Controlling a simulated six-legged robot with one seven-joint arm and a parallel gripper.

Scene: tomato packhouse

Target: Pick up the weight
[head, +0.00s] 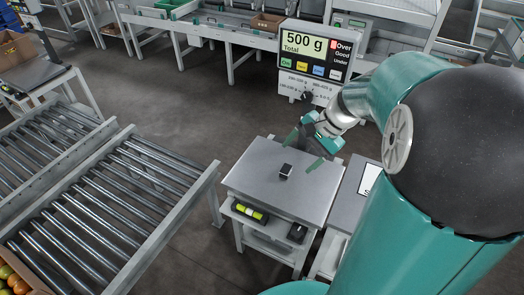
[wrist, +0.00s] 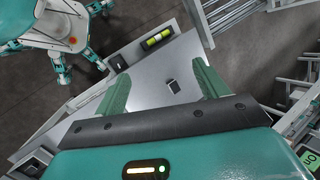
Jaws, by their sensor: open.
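The weight (head: 285,170) is a small dark block with a lighter top face, standing alone on the grey metal top of a small table (head: 255,185). In the wrist view the weight (wrist: 174,86) lies between the two green fingers in the picture, closer to the right one. My gripper (head: 303,151) is open and empty, with its fingers spread above the tabletop. It appears above the weight and not touching it; the exact height is hard to tell. In the wrist view my gripper (wrist: 160,72) points down at the tabletop.
A scale display (head: 315,50) reading 500 g stands behind. A roller conveyor (head: 120,200) runs at left. The tabletop around the weight is clear.

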